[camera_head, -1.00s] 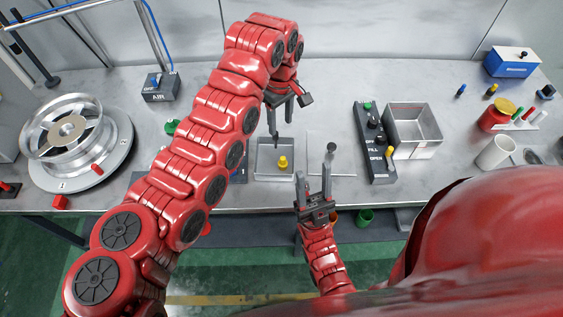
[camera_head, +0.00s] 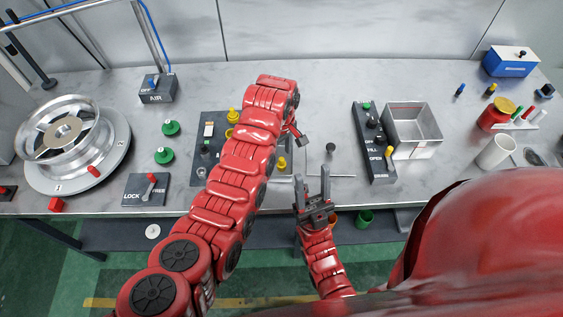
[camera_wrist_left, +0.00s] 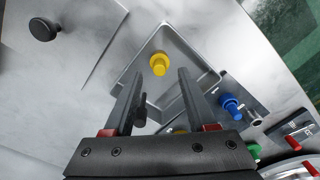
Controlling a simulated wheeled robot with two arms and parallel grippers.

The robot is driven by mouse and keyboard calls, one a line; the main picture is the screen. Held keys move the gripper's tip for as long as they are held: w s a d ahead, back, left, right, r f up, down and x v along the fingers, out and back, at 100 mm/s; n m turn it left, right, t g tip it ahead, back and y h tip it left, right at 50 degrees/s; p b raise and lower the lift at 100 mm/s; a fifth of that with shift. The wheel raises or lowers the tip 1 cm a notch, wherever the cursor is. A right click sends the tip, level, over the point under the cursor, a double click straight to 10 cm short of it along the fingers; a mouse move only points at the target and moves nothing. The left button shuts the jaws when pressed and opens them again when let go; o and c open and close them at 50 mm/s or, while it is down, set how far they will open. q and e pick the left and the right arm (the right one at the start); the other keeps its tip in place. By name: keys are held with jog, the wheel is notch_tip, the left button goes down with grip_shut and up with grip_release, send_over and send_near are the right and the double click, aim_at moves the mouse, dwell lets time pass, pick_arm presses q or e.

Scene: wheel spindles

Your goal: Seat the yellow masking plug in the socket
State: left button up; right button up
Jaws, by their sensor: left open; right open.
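My right gripper (camera_head: 312,180) is open and empty at the table's front edge. I cannot tell which opening is the socket; a dark panel (camera_head: 208,125) carries other yellow parts.
A wheel (camera_head: 62,132) sits on a round plate at the left. Green knobs (camera_head: 168,128) and a LOCK/FREE switch box (camera_head: 146,188) stand beside the panel. A FILL control box (camera_head: 374,140) and a metal bin (camera_head: 412,130) are at the right. The table's back middle is clear.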

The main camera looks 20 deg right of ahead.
aim_at(282, 163)
pick_arm(q)
jog(key=shift+f+p, duration=0.3)
jog(key=shift+f, duration=1.1)
grip_shut()
